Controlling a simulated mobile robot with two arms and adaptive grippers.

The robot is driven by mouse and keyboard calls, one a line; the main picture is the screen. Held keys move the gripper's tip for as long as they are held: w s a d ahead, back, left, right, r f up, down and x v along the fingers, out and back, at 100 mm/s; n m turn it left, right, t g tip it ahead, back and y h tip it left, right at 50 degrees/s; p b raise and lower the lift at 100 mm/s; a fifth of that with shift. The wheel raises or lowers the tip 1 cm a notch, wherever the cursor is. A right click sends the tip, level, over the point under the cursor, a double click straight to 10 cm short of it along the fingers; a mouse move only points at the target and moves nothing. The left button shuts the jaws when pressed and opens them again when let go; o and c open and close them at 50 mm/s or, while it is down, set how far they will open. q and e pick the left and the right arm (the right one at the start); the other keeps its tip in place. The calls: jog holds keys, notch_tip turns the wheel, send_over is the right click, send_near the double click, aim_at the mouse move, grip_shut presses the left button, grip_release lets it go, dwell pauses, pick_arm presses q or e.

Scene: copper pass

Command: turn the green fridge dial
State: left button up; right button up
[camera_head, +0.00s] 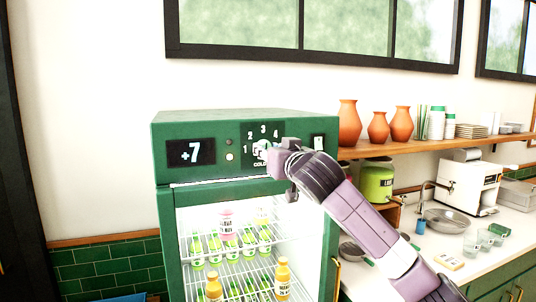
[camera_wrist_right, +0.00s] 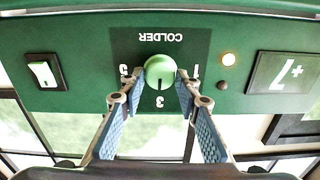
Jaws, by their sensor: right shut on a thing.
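The green fridge (camera_head: 170,225) stands in the middle of the head view, with its dial (camera_head: 260,149) on the top panel, partly hidden by my right gripper (camera_head: 272,157). In the right wrist view the panel is upside down, and the dial (camera_wrist_right: 158,70) is a round pale green knob with numbers around it and COLDER printed beside it. My right gripper (camera_wrist_right: 160,87) has its two fingers on either side of the dial and is shut on it. The dial's exact pointer setting is hard to make out. My left gripper is out of view.
A display (camera_head: 190,152) reading +7 is left of the dial, and a switch (camera_head: 319,141) is right of it. The lit interior holds several bottles (camera_head: 283,278). A shelf (camera_head: 385,149) with orange vases and a counter with a sink (camera_head: 455,222) lie to the right.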

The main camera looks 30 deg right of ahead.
jog(key=m+b, duration=0.1)
jog(key=m, duration=0.2)
jog(key=shift+f+m+b, duration=0.15)
jog(key=shift+m+b, duration=0.15)
jog(key=shift+b, duration=0.1)
jog(key=shift+d+m+b, duration=0.1)
jog(key=shift+m+b, duration=0.4)
jog(key=shift+m, duration=1.8)
jog(key=o, duration=1.1)
jog(key=shift+o, duration=0.2)
jog(key=v, duration=1.2)
